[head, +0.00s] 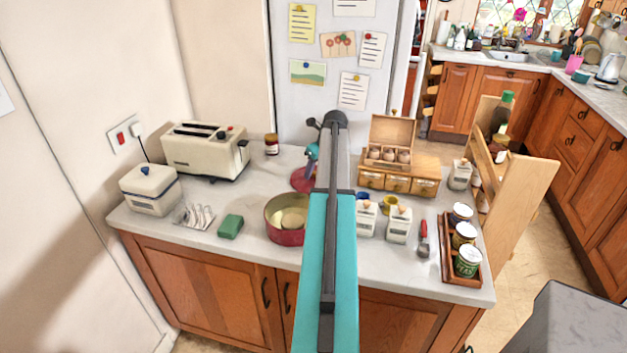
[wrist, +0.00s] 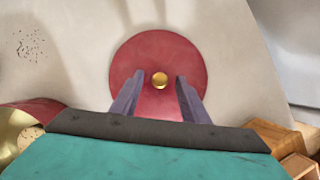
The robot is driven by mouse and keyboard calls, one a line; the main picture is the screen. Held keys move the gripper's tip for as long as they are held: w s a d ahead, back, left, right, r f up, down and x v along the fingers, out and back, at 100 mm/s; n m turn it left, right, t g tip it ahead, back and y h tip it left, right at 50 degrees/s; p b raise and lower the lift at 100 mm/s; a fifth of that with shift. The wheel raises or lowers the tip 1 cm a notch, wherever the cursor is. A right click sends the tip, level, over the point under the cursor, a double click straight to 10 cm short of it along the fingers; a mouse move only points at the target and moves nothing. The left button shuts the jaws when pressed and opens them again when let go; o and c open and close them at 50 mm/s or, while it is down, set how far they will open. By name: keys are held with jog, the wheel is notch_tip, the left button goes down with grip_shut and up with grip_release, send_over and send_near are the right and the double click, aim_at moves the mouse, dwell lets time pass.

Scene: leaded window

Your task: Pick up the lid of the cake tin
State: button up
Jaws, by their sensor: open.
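The lid (wrist: 150,55) is a flat red disc with a small gold knob (wrist: 160,79) at its centre, lying on the pale worktop. In the head view the lid (head: 302,181) shows only in part, left of my arm. My gripper (wrist: 159,80) is open and empty, above the lid, with its fingertips on either side of the knob in the picture. I cannot tell how far above the knob they are. The open red cake tin (head: 285,234) stands nearer the front with a round cake inside. Its edge also shows in the wrist view (wrist: 40,106).
A toaster (head: 206,150), a green sponge (head: 230,226) and a jar (head: 272,144) are to the left.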

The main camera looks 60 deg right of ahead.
aim_at(315, 173)
grip_shut()
dwell(0.3)
jog(key=shift+r, duration=0.1)
notch_tip(315, 173, up, 10)
jog(key=b, duration=0.2)
jog(key=shift+b, duration=0.4)
dwell(0.6)
